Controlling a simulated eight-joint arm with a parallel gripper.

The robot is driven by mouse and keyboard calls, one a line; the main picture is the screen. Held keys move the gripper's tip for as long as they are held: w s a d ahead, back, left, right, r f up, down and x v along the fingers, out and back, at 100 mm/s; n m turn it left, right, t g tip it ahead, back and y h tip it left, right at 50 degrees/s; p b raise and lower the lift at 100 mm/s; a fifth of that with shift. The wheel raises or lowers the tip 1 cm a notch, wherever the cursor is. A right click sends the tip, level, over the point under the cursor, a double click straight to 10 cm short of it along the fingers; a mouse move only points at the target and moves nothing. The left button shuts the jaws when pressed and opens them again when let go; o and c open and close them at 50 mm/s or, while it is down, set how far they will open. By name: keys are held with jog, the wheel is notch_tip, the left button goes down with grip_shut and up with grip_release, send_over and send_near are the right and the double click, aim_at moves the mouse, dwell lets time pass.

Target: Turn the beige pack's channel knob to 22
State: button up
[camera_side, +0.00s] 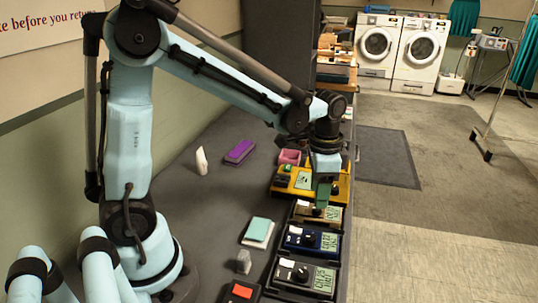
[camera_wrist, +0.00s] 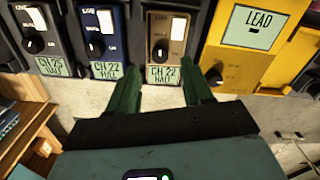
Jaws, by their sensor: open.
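The beige pack (camera_wrist: 176,30) lies in the row between the blue pack and the yellow unit in the wrist view. Its display (camera_wrist: 162,75) appears to read CH 22, with a small word below that looks like HALF. Its dark channel knob (camera_wrist: 160,49) is uncovered, above the display. My gripper (camera_wrist: 163,78) is open and empty, its green fingers apart on either side of the display end and short of the knob in the picture. In the side view the beige pack (camera_side: 305,209) is partly behind my gripper (camera_side: 322,192).
The blue pack (camera_wrist: 103,40) reads CH 22 FULL. The black pack (camera_wrist: 36,32) appears to read CH 25. The yellow unit (camera_wrist: 262,60) marked LEAD is close on the other side. A purple block (camera_side: 239,150) and white bottle (camera_side: 201,161) stand apart on the dark bench.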

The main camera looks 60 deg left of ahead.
notch_tip(320, 180, up, 8)
dwell(0.5)
jog(key=shift+s+r, duration=0.1)
jog(key=shift+s, duration=0.05)
jog(key=s+f+n+t, duration=0.2)
jog(key=s+n+t, duration=0.3)
jog(key=s+t, duration=0.2)
jog(key=shift+s+n, duration=0.3)
jog(key=shift+s, duration=0.1)
